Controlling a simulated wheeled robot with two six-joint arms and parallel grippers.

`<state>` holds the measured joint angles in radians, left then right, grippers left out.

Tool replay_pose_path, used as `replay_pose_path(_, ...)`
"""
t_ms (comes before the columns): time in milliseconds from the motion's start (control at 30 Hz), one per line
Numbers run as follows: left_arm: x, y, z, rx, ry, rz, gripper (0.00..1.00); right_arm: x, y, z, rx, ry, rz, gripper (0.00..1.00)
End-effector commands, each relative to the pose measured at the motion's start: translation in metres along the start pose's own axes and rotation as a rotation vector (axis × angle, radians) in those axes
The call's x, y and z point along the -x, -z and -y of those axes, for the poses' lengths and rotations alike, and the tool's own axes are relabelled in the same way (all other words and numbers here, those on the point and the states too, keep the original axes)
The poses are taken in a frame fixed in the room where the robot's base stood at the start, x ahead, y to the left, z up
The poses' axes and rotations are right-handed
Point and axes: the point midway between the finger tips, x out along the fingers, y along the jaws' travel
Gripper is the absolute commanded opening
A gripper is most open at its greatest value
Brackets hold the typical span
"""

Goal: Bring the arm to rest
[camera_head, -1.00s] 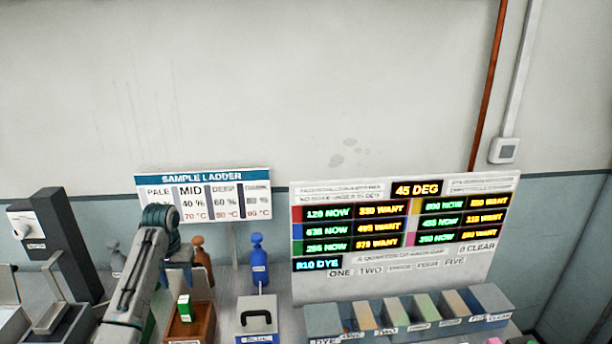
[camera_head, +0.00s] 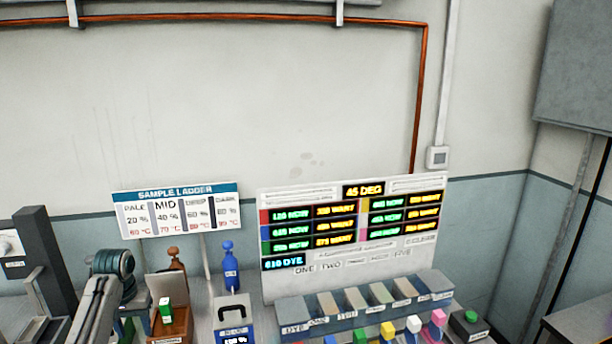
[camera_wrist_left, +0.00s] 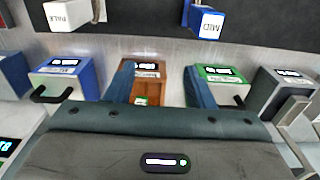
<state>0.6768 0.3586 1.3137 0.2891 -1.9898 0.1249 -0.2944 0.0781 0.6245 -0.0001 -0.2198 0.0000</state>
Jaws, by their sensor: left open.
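My left arm comes in at the lower left of the head view, its teal wrist joint in front of the wall. My left gripper (camera_wrist_left: 160,82) shows in the wrist view as two teal fingers, apart, with nothing between them. Beyond the gap stands a brown box (camera_wrist_left: 148,68) with a small display; I cannot tell how far it is from the fingertips. The brown box (camera_head: 178,325) also shows in the head view, with a green block (camera_head: 165,310) in it. My right gripper is in neither view.
A blue-fronted box with a handle (camera_head: 232,320) and a blue bottle (camera_head: 231,268) stand right of the arm. A divided tray (camera_head: 290,312) and sign board (camera_head: 345,225) are further right. A green box (camera_wrist_left: 222,75) stands right of the fingers in the wrist view.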

Motion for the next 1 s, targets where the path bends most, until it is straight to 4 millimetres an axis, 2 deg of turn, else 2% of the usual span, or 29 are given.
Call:
replay_pose_path(267,-0.034,-0.029,-0.012,-0.043,0.022,-0.024,0.49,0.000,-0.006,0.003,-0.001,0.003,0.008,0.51)
replay_pose_path(467,-0.066,-0.065,-0.023,-0.088,0.042,-0.050,0.49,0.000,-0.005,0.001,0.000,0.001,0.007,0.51)
replay_pose_path(533,-0.080,-0.084,-0.028,-0.109,0.048,-0.065,0.49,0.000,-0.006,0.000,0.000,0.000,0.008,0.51)
replay_pose_path(667,-0.107,-0.133,-0.040,-0.159,0.058,-0.097,0.49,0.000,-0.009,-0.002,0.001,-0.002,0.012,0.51)
replay_pose_path(800,-0.127,-0.193,-0.051,-0.210,0.060,-0.141,0.49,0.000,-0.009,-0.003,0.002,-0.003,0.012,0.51)
replay_pose_path(1000,-0.133,-0.282,-0.061,-0.265,0.052,-0.202,0.49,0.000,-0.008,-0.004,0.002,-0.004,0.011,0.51)
